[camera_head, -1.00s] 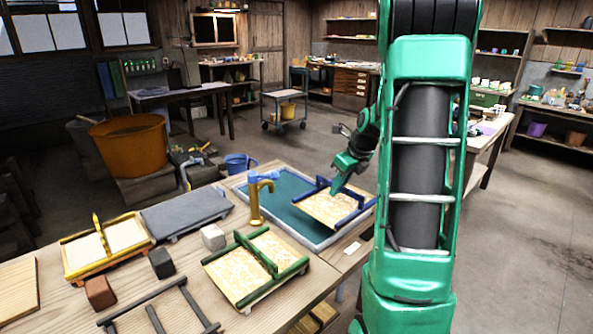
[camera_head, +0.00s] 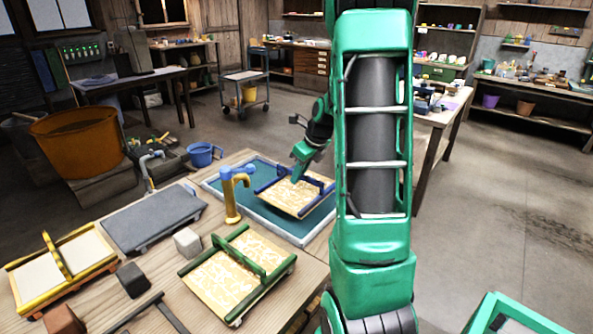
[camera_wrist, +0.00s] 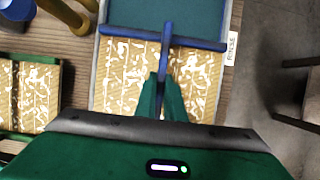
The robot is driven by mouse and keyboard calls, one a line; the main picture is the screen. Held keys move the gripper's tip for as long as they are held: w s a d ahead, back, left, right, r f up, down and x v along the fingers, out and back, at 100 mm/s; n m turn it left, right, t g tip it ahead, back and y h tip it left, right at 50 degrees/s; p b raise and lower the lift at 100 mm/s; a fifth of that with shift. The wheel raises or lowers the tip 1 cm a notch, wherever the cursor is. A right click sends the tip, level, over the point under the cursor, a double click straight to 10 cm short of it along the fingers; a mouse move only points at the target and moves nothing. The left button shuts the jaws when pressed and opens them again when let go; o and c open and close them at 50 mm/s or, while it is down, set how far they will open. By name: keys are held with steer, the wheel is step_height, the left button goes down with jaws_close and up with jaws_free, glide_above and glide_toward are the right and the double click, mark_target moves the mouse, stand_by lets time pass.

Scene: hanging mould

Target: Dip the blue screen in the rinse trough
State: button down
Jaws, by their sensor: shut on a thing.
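The blue screen (camera_head: 290,194) has a patterned tan panel, blue end bars and a raised blue handle. My gripper (camera_head: 303,172) is shut on its handle. The screen is at the right part of the rinse trough (camera_head: 243,211), a pale-rimmed basin with teal water. In the wrist view my gripper (camera_wrist: 162,92) pinches the blue handle, and the screen's panel (camera_wrist: 119,85) lies beneath it, with teal water beyond its far bar. A label reading RINSE (camera_wrist: 231,48) lies beside the trough. I cannot tell whether the panel touches the water.
A brass tap with a blue top (camera_head: 232,192) stands at the trough's left edge. A green-framed screen (camera_head: 236,274), a grey slab (camera_head: 153,217), a white block (camera_head: 188,242) and a yellow-framed mould (camera_head: 62,264) lie on the bench. A teal frame (camera_head: 511,314) shows at lower right.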

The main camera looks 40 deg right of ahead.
steer(key=shift+f, duration=5.85)
steer(key=shift+w, duration=0.1)
steer(key=shift+w+a, duration=0.2)
steer(key=shift+w, duration=1.2)
steer(key=shift+s, duration=0.1)
steer(key=shift+s+d, duration=0.2)
steer(key=shift+s, duration=1.2)
steer(key=shift+w, duration=0.1)
steer(key=shift+w+a, duration=0.2)
steer(key=shift+w, duration=1.2)
